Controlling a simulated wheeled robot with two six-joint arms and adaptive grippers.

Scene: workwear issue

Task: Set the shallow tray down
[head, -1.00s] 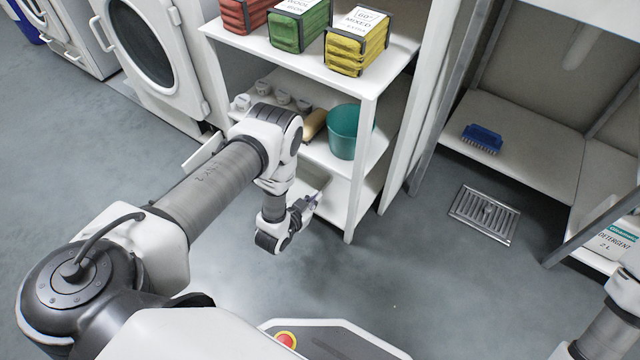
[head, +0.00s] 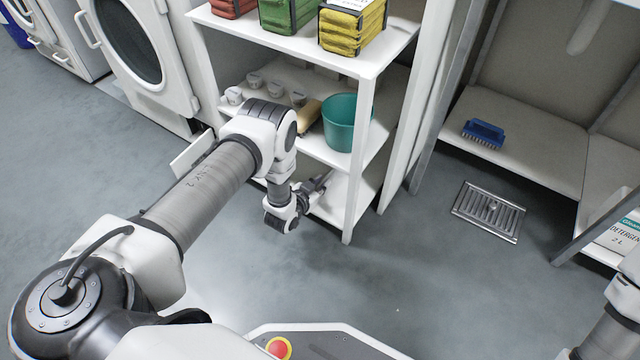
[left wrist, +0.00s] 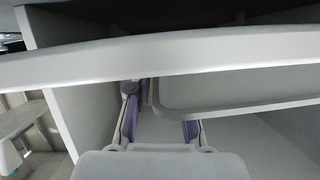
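The shallow tray (left wrist: 240,92) is a pale grey piece with a rounded corner, low inside the shelf unit in the left wrist view. Only its near corner and front edge show; the rest is hidden behind a white shelf edge. My left gripper (left wrist: 160,124) has its purple-padded fingers spread apart at this corner. The right-hand finger partly passes out of sight at the tray's edge. In the head view the left gripper (head: 321,188) reaches into the unit's bottom level, where I cannot make out the tray. My right gripper is out of view.
The white shelf unit (head: 362,160) holds folded red, green and yellow bundles on top. A teal bucket (head: 340,122) and several small white items stand on its middle shelf, just above my left gripper. A floor drain (head: 488,211) lies right; the floor between is clear.

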